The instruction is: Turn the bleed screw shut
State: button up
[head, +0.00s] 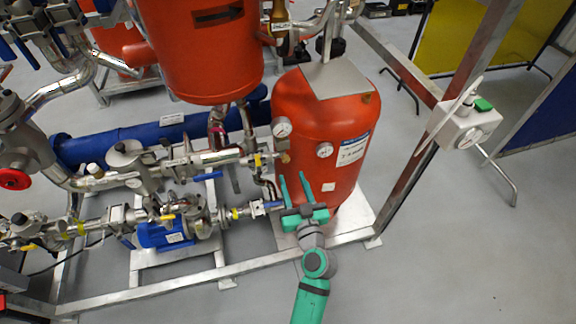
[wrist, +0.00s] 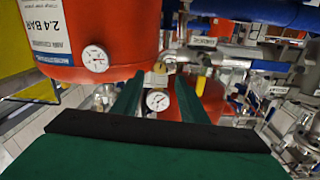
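My gripper (head: 293,177) is in front of the lower left side of the red tank (head: 340,113), with its two green fingers apart and nothing seen between them. In the wrist view my gripper (wrist: 160,76) also shows open. A small brass fitting (wrist: 159,67) appears between and beyond the fingertips there; it may be the bleed screw, but its slot or handle is too small to make out. In the head view a brass fitting (head: 285,157) sits at the pipe end left of the tank, above the fingertips. I cannot tell whether the fingers touch anything.
Pipes and valves (head: 200,160) crowd the left side, with a blue pump (head: 160,234) below them. Gauges (head: 324,150) stick out from the tank. A metal post (head: 440,120) carrying a white box (head: 468,124) stands at the right. The grey floor (head: 450,260) at the front right is clear.

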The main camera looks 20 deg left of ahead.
aim_at(286, 161)
jog(key=x, duration=0.6)
jog(key=shift+w+a, duration=0.2)
jog(key=shift+w, duration=0.1)
jog(key=shift+c, duration=0.6)
grip_shut()
